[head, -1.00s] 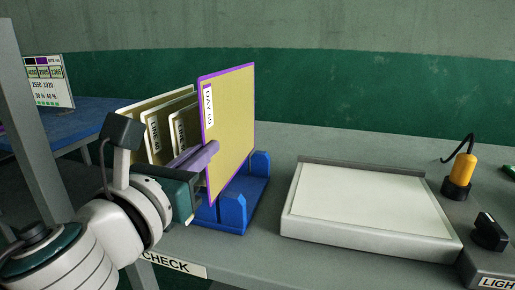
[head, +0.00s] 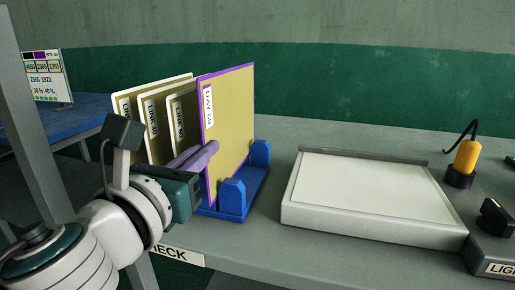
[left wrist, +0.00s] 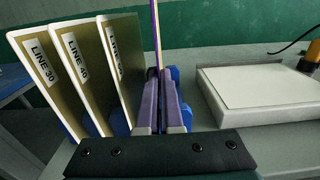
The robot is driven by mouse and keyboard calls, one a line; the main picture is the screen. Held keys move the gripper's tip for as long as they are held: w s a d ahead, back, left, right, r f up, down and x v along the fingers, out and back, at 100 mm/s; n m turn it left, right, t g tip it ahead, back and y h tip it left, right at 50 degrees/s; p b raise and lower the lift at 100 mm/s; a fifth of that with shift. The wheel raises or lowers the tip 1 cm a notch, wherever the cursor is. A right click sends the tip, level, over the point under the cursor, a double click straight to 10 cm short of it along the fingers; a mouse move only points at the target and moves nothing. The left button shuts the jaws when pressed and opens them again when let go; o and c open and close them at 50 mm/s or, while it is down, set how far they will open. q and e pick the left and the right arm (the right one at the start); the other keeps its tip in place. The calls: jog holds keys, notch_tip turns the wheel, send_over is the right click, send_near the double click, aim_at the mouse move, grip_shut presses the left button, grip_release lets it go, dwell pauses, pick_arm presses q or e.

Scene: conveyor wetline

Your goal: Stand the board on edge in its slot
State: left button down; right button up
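The left wrist view shows the board edge-on (left wrist: 156,40) between the purple fingers (left wrist: 160,90). The board's lower edge is partly hidden by the rack's front post, so I cannot tell whether it rests in a slot. My right gripper is in neither view.
Several white-rimmed boards (head: 155,115) lean in the rack just left of the held board; they also show in the left wrist view (left wrist: 85,75). A white light panel (head: 370,187) lies to the right. A yellow-handled tool (head: 466,158) stands beyond it. A grey post (head: 35,120) rises at left.

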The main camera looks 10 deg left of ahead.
pick_arm(q)
jog(key=shift+f+b, duration=1.15)
jog(key=shift+f, duration=0.1)
jog(key=c, duration=1.3)
grip_release()
jog(key=shift+s, duration=0.1)
jog(key=shift+s+a, duration=0.1)
jog(key=shift+s, duration=2.1)
jog(key=shift+o, duration=0.2)
jog(key=o, duration=0.5)
jog(key=shift+s, duration=0.1)
